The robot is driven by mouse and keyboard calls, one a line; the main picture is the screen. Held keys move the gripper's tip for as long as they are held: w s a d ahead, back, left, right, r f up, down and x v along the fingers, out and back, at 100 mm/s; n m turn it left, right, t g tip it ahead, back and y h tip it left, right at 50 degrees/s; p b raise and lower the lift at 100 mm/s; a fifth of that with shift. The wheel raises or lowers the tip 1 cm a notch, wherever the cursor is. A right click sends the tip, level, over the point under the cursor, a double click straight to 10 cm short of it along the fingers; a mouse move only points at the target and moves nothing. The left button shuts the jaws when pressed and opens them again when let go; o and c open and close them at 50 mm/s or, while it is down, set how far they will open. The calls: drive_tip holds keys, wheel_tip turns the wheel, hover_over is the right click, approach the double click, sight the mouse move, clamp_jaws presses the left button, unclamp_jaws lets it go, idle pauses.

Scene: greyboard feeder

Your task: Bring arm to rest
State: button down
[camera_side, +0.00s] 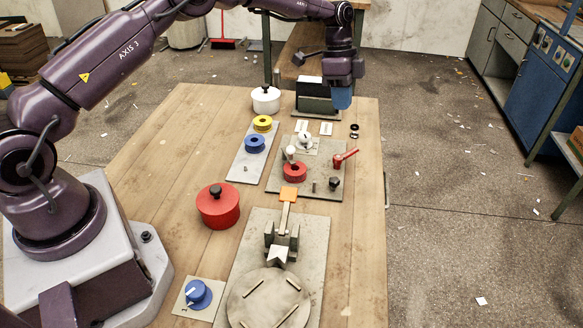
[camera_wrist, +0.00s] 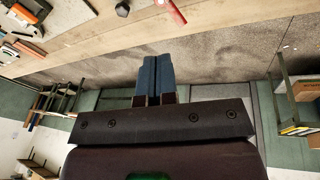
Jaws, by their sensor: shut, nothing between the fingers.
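My gripper (camera_side: 341,98) is at the far right of the wooden bench (camera_side: 155,150) in the side view, hanging from my purple arm with its blue fingers pointing down.
A grey plate with a red ring (camera_side: 294,172) and a red-handled lever (camera_side: 345,157) lies nearer. A white pot (camera_side: 266,99), a red pot (camera_side: 218,206), a blue knob (camera_side: 198,293) and a round plate (camera_side: 268,300) also stand on the bench. The bench's right strip is mostly clear.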

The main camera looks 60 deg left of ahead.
drive_tip(key=s+r+n+t+y, duration=0.1)
drive_tip(key=s+r+n, duration=0.3)
drive_tip(key=s, duration=0.8)
drive_tip(key=s+d+r+n+t+y, duration=0.1)
drive_tip(key=s+r+n+t, duration=0.2)
drive_tip(key=s+r, duration=0.5)
drive_tip(key=s+r+n+t+y, duration=0.1)
drive_tip(key=s+r+n, duration=0.3)
drive_tip(key=s, duration=1.1)
wheel_tip(320, 180, up, 3)
drive_tip(key=shift+s+d+r+n+t, duration=0.1)
drive_tip(key=shift+s+d+n+t, duration=0.25)
drive_tip(key=shift+t, duration=0.25)
